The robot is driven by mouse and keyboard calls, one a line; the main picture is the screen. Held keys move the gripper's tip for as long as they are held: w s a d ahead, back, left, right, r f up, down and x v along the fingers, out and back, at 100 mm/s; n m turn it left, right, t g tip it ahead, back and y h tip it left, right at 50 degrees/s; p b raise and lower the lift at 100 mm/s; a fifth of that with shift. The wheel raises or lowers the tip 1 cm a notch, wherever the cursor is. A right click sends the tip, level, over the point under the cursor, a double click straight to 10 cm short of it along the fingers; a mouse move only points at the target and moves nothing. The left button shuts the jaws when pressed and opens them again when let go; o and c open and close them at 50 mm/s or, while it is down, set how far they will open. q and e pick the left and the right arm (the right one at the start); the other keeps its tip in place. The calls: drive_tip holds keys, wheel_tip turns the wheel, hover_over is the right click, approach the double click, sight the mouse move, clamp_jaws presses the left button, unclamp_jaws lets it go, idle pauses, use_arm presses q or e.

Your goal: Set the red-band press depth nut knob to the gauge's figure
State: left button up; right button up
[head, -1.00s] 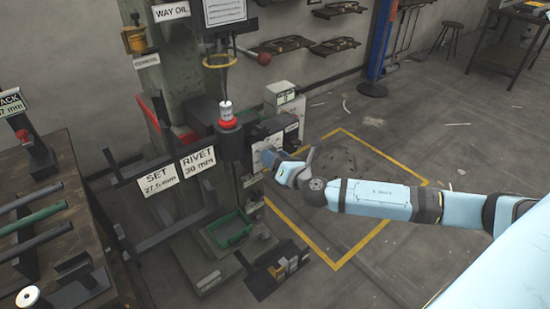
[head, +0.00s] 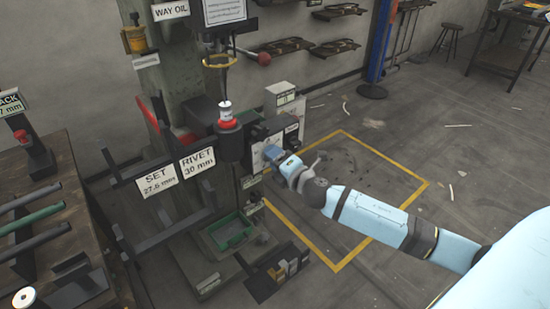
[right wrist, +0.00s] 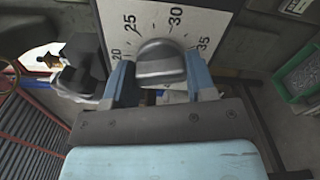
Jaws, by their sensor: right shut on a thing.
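The red-band press (head: 228,145) stands in the middle of the head view, with a red band round its dark head. Its dial plate (head: 258,150) faces right of the head. In the right wrist view, the white dial (right wrist: 195,22) shows 20, 25, 30 and 35 around the grey depth knob (right wrist: 160,65). My right gripper (head: 272,157) is at the dial, its two blue fingers (right wrist: 160,82) shut on either side of the knob. No pointer mark on the knob can be made out. A SET sign (head: 158,180) reads 27.5 mm. My left gripper is out of view.
A RIVET sign (head: 197,163) reads 30 mm. A gauge stand (head: 36,160) with a partly cut-off mm sign stands on the bench at left. A green tray (head: 230,232) sits low on the press.

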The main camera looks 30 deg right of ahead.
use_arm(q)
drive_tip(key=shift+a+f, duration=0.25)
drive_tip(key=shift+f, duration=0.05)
use_arm(e)
drive_tip(key=shift+m, duration=0.5)
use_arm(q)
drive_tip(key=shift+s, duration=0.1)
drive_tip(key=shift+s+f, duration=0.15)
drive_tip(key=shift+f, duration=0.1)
use_arm(e)
drive_tip(key=o, duration=0.9)
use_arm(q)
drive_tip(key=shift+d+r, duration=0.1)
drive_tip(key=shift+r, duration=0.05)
use_arm(e)
drive_tip(key=shift+o, duration=0.2)
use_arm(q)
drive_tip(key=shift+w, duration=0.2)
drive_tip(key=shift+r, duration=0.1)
use_arm(e)
drive_tip(key=shift+s, duration=0.1)
